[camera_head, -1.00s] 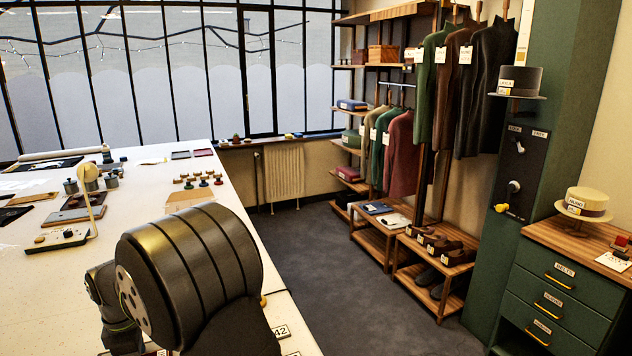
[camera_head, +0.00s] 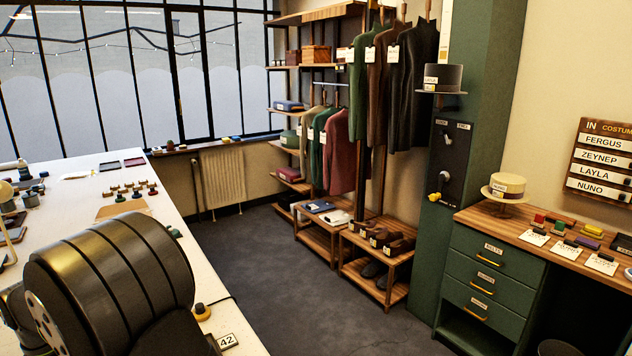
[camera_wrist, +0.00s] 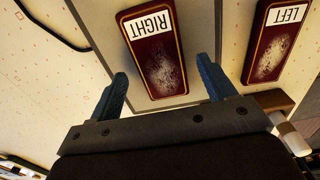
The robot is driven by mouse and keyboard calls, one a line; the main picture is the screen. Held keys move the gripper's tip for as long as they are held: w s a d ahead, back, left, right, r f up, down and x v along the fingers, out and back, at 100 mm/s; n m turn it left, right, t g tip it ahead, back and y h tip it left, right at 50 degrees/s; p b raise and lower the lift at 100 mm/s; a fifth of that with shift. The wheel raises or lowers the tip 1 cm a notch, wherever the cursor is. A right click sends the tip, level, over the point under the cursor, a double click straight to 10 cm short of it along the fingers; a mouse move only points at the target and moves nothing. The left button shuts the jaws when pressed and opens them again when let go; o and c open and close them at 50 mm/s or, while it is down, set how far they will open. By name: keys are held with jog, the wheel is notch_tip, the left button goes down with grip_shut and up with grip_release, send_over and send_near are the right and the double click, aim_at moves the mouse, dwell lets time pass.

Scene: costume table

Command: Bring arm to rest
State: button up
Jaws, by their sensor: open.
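My gripper (camera_wrist: 168,92) shows in the wrist view with its two blue fingers spread apart. It is open, with nothing held between the fingers. Beyond the fingertips lies a dark red pad labelled RIGHT (camera_wrist: 155,50), and to its right a similar pad labelled LEFT (camera_wrist: 276,40). The gap between the fingers and the pads is hard to judge. In the head view, a large dark rounded part of my arm fills the lower left, and my gripper is not visible there.
The white table (camera_head: 225,310) runs along the left, with a yellow-and-black knob (camera_head: 202,311) and a 42 tag (camera_head: 227,341) near its edge. Open floor (camera_head: 275,260) separates it from the shoe rack (camera_head: 375,262) and the green drawer cabinet (camera_head: 490,270). A green pillar (camera_head: 465,180) stands beside the cabinet.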

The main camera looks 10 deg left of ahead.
jog(key=shift+f, duration=0.95)
notch_tip(320, 180, up, 13)
notch_tip(320, 180, down, 12)
jog(key=shift+f, duration=0.2)
jog(key=shift+r, duration=0.25)
notch_tip(320, 180, up, 4)
jog(key=shift+f, duration=0.2)
jog(key=w+d+r, duration=0.7)
jog(key=d, duration=0.4)
jog(key=s+d+f, duration=0.1)
jog(key=d+f, duration=0.1)
jog(key=d, duration=0.6)
jog(key=s+d+f, duration=0.1)
jog(key=s+d, duration=0.1)
jog(key=d, duration=0.7)
jog(key=shift+m, duration=0.3)
jog(key=s+a+f, duration=0.1)
jog(key=a+f, duration=0.1)
jog(key=a, duration=0.1)
jog(key=s+a+f, duration=0.2)
jog(key=a, duration=0.1)
jog(key=s+a+f, duration=0.1)
jog(key=s+a, duration=0.1)
jog(key=a, duration=0.1)
jog(key=shift+f, duration=0.4)
jog(key=shift+d, duration=0.1)
